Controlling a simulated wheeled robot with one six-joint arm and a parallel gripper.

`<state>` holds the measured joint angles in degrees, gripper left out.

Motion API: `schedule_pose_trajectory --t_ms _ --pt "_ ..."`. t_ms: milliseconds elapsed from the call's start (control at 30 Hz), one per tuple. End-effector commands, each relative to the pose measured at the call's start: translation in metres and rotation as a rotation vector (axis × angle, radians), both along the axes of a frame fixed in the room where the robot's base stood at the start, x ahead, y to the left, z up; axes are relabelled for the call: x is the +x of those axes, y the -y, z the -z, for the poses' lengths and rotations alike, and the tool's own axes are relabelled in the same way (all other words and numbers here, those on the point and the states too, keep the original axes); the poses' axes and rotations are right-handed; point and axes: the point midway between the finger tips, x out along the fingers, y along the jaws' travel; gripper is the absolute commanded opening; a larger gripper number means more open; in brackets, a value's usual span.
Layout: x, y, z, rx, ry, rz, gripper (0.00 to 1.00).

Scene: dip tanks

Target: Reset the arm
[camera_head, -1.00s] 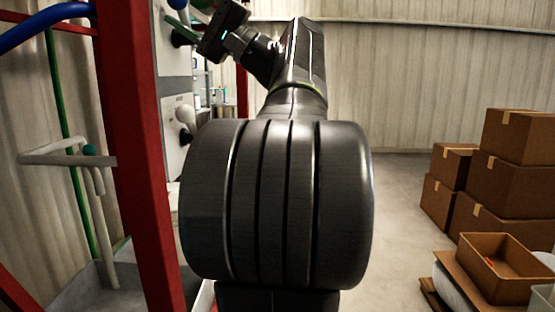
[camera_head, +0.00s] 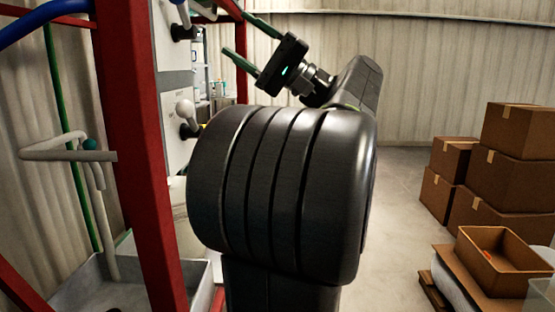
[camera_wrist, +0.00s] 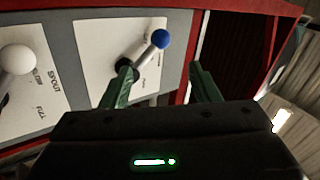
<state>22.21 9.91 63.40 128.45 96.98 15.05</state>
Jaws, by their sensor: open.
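My gripper (camera_head: 250,44) is raised at the upper middle of the head view, its two green fingers spread apart and pointing left toward the panel. It is empty. In the wrist view, the open fingers (camera_wrist: 160,82) show in front of a lever with a blue knob (camera_wrist: 160,39) on a white plate. The left finger overlaps the base of that lever in the picture; I cannot tell whether they touch. A second lever with a white knob (camera_wrist: 17,60) stands at the left of the wrist view; a white-knobbed lever also shows in the head view (camera_head: 185,109).
A red frame post (camera_head: 145,150) stands close on the left. A grey tank (camera_head: 120,292) is at lower left, with a bent pipe (camera_head: 60,147) above it. Stacked cardboard boxes (camera_head: 510,185) and an open brown bin (camera_head: 500,280) are on the right. The floor between is clear.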

Motion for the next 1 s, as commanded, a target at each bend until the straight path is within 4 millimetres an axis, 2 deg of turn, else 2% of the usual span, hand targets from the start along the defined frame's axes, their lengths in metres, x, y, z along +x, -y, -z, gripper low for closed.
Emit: schedule_pose_trajectory --t_ms 67,800,867,1000 --pt "0.001 0.013 0.007 0.002 -0.003 0.004 0.56" --pt "0.001 -0.102 -0.067 0.0 0.002 -0.006 0.56" --pt "0.002 -0.108 -0.073 0.0 -0.005 -0.005 0.56" --pt "0.006 -0.105 -0.08 0.003 -0.09 -0.002 0.56"
